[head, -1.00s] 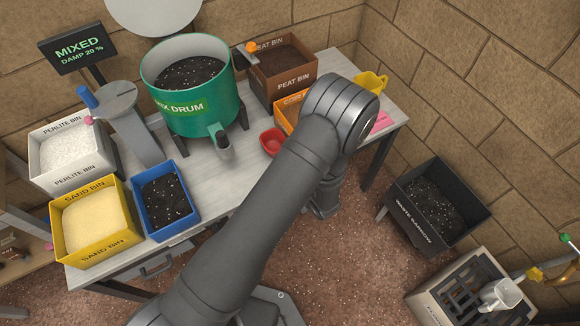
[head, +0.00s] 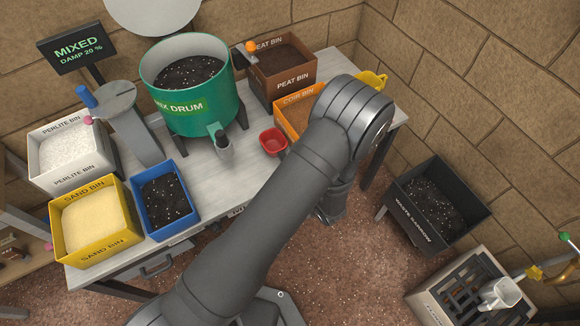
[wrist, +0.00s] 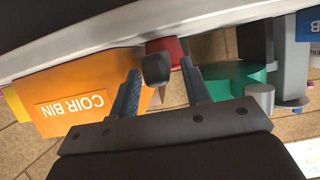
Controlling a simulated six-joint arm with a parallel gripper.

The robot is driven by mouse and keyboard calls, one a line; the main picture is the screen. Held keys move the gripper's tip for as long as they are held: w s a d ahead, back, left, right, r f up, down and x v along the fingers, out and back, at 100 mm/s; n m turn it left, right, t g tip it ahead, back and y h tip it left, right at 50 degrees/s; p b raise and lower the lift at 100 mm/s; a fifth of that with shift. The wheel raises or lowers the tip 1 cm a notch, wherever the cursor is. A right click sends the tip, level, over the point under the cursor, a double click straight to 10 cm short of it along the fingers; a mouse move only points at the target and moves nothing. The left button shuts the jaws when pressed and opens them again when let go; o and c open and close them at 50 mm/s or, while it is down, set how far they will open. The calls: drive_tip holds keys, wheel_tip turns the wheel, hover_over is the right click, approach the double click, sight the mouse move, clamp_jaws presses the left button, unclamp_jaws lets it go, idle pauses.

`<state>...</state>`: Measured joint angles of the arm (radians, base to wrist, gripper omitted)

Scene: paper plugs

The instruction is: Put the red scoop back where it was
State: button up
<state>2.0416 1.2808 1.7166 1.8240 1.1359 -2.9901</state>
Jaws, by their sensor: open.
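The red scoop (head: 272,141) rests on the grey bench, to the right of the mix drum's spout and in front of the coir bin. In the wrist view, part of its red bowl (wrist: 172,47) shows behind the dark end of its handle (wrist: 155,69). My gripper (wrist: 160,68) is open. Its two blue-grey fingers stand on either side of the handle end with gaps visible; I cannot tell how deep the handle sits between them. In the head view my arm hides the gripper.
The orange coir bin (head: 293,112) stands close by, with the peat bin (head: 283,88) behind it. The green mix drum (head: 200,120) is to the left. A yellow scoop (head: 372,80) lies at the right end. Bare bench (head: 232,178) lies left of the red scoop.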

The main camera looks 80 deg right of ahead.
drive_tip(key=v, duration=0.9)
drive_tip(key=shift+f, duration=0.1)
drive_tip(key=x, duration=1.2)
drive_tip(key=shift+r, duration=0.65)
